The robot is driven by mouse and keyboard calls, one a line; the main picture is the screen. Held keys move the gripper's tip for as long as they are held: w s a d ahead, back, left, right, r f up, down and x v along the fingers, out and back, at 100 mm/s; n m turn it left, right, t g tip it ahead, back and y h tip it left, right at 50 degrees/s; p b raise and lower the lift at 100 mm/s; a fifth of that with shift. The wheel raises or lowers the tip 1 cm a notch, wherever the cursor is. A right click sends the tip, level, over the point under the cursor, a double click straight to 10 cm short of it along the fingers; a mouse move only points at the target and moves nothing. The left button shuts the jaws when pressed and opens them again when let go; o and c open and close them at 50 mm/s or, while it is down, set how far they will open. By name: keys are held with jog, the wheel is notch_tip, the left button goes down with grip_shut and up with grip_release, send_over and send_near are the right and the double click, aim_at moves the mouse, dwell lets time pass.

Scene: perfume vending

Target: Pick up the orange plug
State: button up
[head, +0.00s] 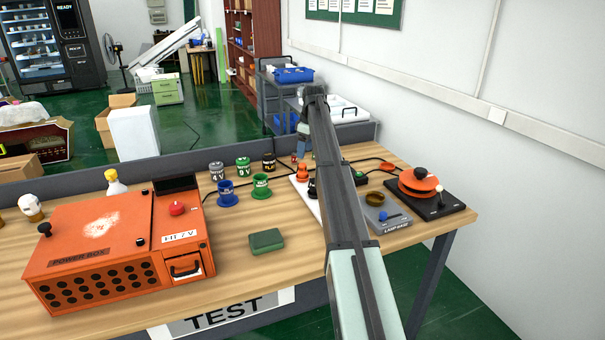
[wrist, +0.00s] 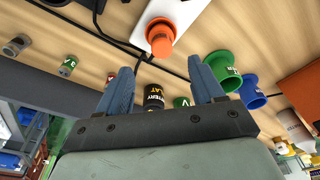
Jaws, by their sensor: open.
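The orange plug (wrist: 160,38) stands on a white power strip (wrist: 185,12) in the wrist view, ahead of my fingertips and roughly centred between them in the picture. In the head view an orange piece that looks like the same plug (head: 302,171) shows at the white strip, just left of my arm. My gripper (wrist: 160,66) has its two blue fingers spread apart with nothing held. A dark battery (wrist: 153,97) shows behind the gap between the fingers, partly hidden by the gripper body. In the head view my arm hides part of the strip.
Green (head: 261,187) and blue (head: 226,193) spools and several batteries stand left of the strip. An orange power box (head: 95,245) fills the table's left. A lamp base (head: 388,222) and an orange-and-black device (head: 420,183) stand right. A green block (head: 266,240) lies in front.

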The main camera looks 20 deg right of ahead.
aim_at(302, 165)
jog(key=shift+w+a+f, duration=0.1)
jog(key=shift+a+f, duration=0.05)
jog(key=shift+f, duration=1.15)
jog(key=shift+w+a+f, duration=0.1)
jog(key=shift+a+f, duration=0.05)
jog(key=shift+f, duration=1.1)
jog(key=shift+a+f, duration=0.15)
jog(key=shift+f, duration=1.15)
jog(key=c, duration=1.2)
